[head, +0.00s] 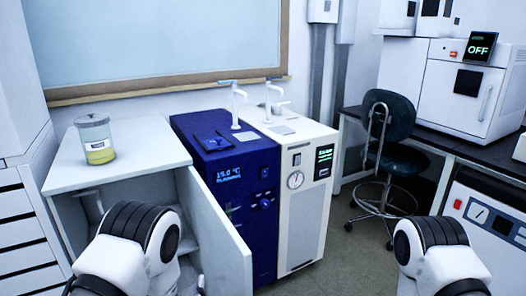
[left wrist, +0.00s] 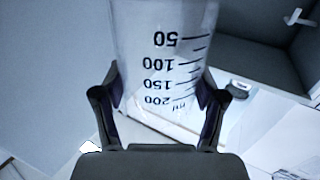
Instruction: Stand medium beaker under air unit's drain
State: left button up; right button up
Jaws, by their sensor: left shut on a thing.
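My left gripper (left wrist: 160,98) is shut on a clear beaker (left wrist: 160,60) marked 50 to 200 ml. The markings appear upside down in the left wrist view, and its upper part is cut off by the frame edge. In the head view my left arm hides the gripper and the beaker. A white unit with a round gauge and green display (head: 307,190) stands beside a blue unit (head: 235,190) reading 15.0 °C. I cannot tell which is the air unit, and no drain is clearly visible. My right gripper is out of view; only its arm shows.
A white cabinet (head: 110,178) stands left of the blue unit, its door (head: 222,235) swung open. A lidded vessel with yellow liquid (head: 97,140) stands on top. A dark stool (head: 388,135) stands at the right. Floor (head: 350,250) is clear before the white unit.

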pick_arm(q)
jog(key=s+r+p, duration=0.2)
jog(key=r+p, duration=0.4)
jog(key=r, duration=0.2)
jog(key=s+r+p, duration=0.2)
jog(key=r+p, duration=0.4)
jog(key=r, duration=0.3)
jog(key=shift+s+r, duration=0.25)
jog(key=shift+w+p, duration=0.1)
jog(key=shift+p, duration=0.2)
jog(key=s+d+r+m+g+h, duration=0.45)
jog(key=s+d+m+h, duration=0.4)
jog(key=d+h, duration=0.4)
jog(key=w+f+m+g+h, duration=0.1)
jog(key=m+g, duration=0.2)
jog(key=g, duration=0.1)
jog(key=w+d+f+m+g+h, duration=0.1)
jog(key=f+m+g+h, duration=0.1)
jog(key=g, duration=0.2)
jog(key=w+f+m+g+h, duration=0.1)
jog(key=m+g+h, duration=0.1)
jog(key=m+g, duration=0.1)
jog(key=shift+w+d+f+m+g+h, duration=0.1)
jog(key=shift+d+f+m+g+h, duration=0.2)
jog(key=shift+g, duration=0.35)
